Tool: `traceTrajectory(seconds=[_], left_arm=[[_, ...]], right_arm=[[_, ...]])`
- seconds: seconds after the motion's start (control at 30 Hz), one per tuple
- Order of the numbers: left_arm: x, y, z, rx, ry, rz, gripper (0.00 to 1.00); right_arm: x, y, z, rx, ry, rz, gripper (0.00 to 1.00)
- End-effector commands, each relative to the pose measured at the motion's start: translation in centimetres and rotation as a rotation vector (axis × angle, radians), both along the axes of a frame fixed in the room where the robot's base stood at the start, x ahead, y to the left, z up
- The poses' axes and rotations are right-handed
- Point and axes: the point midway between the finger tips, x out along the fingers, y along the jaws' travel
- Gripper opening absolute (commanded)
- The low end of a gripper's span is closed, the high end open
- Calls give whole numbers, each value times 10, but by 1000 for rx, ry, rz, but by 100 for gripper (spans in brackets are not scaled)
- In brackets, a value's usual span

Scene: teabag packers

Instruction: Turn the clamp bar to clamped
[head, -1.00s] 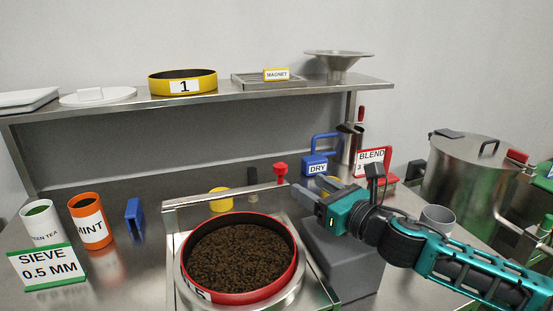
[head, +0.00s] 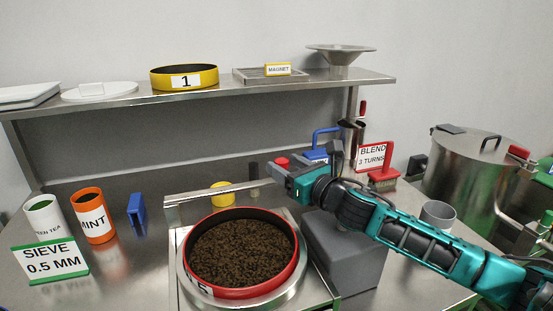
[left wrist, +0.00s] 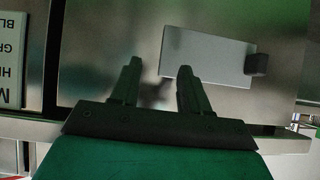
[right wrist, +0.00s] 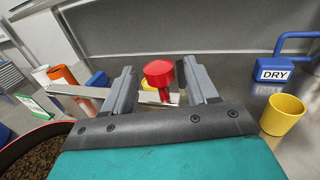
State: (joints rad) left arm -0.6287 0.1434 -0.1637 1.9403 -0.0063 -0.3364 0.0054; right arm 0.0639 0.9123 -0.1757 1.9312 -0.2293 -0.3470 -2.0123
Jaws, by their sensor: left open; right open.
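The clamp bar (head: 205,194) is a pale metal bar lying behind the red sieve (head: 297,262), which is filled with dark tea. The bar also shows in the right wrist view (right wrist: 82,91). Its red knob (head: 283,161) stands at the right end, partly hidden by my right gripper (head: 276,171) in the head view. In the right wrist view the red knob (right wrist: 160,71) appears between the open fingers, with gaps on both sides. My left gripper (left wrist: 158,66) is open and empty above a steel surface; it is out of the head view.
A grey block (head: 345,255) stands right of the sieve, under my right arm. A yellow cup (right wrist: 283,115) and a blue DRY tag (right wrist: 286,71) are right of the knob. A red BLEND sign (head: 372,156) stands behind my arm. A steel shelf (head: 120,102) runs along the back.

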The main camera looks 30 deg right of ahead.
Motion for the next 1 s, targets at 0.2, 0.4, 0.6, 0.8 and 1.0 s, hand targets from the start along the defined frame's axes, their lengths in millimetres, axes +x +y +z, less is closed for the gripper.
traceTrajectory(seconds=[0.2, 0.4, 0.6, 0.8, 1.0], left_arm=[[0, 0, 4, 0, -1, 0, 46], [2, 0, 6, 0, -4, -1, 46], [4, 0, 7, 0, -8, 0, 46], [4, 0, 7, 0, -8, 1, 46], [4, 0, 7, 0, -8, 1, 46]], right_arm=[[26, 2, 2, 1, -2, 0, 58], [38, 3, 1, 0, -1, 1, 58], [40, 4, 0, -2, -1, 2, 58], [40, 4, 0, -1, 0, 2, 52], [40, 4, 0, -1, 0, 2, 33]])
